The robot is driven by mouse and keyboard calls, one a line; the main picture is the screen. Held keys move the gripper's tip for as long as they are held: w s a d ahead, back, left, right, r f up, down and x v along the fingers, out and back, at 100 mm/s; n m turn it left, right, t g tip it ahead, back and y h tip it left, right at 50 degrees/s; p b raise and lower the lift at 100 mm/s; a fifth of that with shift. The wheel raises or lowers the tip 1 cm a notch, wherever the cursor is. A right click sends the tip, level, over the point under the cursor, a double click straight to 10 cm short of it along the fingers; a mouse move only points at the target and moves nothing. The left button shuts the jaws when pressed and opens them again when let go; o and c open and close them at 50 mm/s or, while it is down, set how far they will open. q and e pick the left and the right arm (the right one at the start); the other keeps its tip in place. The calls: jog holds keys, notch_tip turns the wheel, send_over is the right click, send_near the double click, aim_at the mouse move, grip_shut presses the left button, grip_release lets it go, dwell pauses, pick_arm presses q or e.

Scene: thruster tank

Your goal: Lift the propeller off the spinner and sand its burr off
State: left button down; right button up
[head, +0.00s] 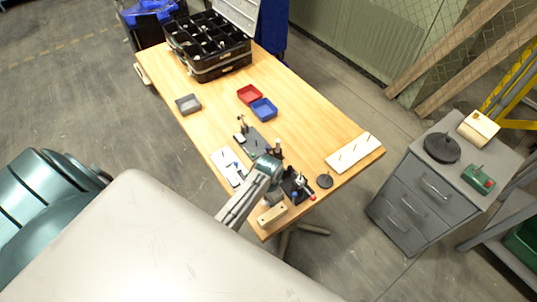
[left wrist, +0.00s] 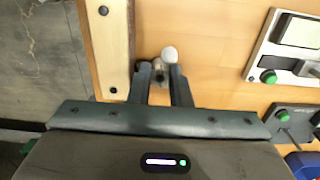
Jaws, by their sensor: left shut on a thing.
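My left gripper (left wrist: 158,82) is shut on a small grey pin-like part with a pale round end (left wrist: 169,54), in the left wrist view. It is beside a wooden block with dark screws (left wrist: 108,45); the block also shows at the table's near end in the head view (head: 271,215). In the head view my arm covers much of this area. I cannot tell which thing is the propeller or the spinner, and no burr can be made out. My right gripper is not in view.
A white panel with a green button (left wrist: 283,50) lies right of the gripper. The table also holds a white board with pins (head: 354,153), red (head: 249,94) and blue (head: 264,109) trays and a black case (head: 210,65). A grey cabinet (head: 425,185) stands to the right.

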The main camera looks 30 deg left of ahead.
pick_arm(q)
jog(key=shift+s, duration=0.1)
jog(key=shift+s+a, duration=0.2)
jog(key=shift+s, duration=0.35)
jog(key=shift+s, duration=0.2)
jog(key=shift+s+a, duration=0.3)
jog(key=shift+s, duration=0.2)
jog(key=shift+s+a, duration=0.25)
jog(key=shift+s, duration=0.25)
jog(key=shift+w, duration=0.1)
jog(key=shift+w+d, duration=0.3)
jog(key=shift+w, duration=0.25)
